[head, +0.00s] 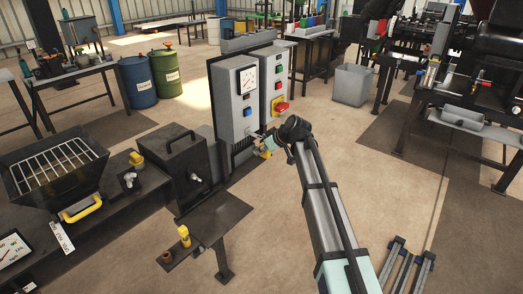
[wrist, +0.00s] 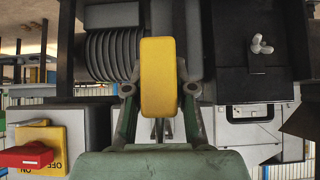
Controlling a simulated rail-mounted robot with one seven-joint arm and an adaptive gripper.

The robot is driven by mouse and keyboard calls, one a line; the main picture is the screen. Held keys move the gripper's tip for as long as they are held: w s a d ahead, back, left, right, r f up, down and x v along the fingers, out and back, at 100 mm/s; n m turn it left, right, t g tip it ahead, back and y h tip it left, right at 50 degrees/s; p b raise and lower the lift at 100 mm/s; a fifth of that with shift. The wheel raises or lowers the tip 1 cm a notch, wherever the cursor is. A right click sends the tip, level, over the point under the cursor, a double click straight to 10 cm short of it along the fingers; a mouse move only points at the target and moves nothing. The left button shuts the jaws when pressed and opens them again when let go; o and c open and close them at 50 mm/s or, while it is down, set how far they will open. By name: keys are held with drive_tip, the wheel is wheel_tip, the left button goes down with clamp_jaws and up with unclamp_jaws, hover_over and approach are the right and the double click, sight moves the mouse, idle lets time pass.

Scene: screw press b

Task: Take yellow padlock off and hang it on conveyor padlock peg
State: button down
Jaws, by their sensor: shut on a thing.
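The yellow padlock (wrist: 158,75) fills the centre of the wrist view, its body between the two fingertips of my gripper (wrist: 160,92). My gripper is shut on it. In the head view my gripper (head: 261,143) is by the lower right of the grey control cabinet, with a small bit of the yellow padlock (head: 265,154) showing below it. The shackle is hidden, so I cannot tell whether it hangs on anything. The red rotary switch (head: 282,107) on its yellow plate is on the right cabinet; it also shows in the wrist view (wrist: 28,155). I cannot make out the conveyor padlock peg.
The grey control cabinets (head: 238,98) stand just left of my gripper. A black box (head: 172,165) and a dark hopper (head: 50,168) sit on the bench at left. A small dark table (head: 215,222) carries a yellow item (head: 184,236).

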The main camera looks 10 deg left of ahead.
drive_tip(key=shift+w+a, duration=0.1)
drive_tip(key=shift+a, duration=0.1)
idle(0.4)
drive_tip(key=shift+w+a, duration=0.25)
drive_tip(key=shift+a, duration=0.2)
drive_tip(key=shift+f+b, duration=0.2)
drive_tip(key=shift+b, duration=0.2)
drive_tip(key=shift+f+b, duration=0.35)
drive_tip(key=shift+f, duration=0.15)
idle(0.3)
drive_tip(key=c, duration=0.9)
unclamp_jaws()
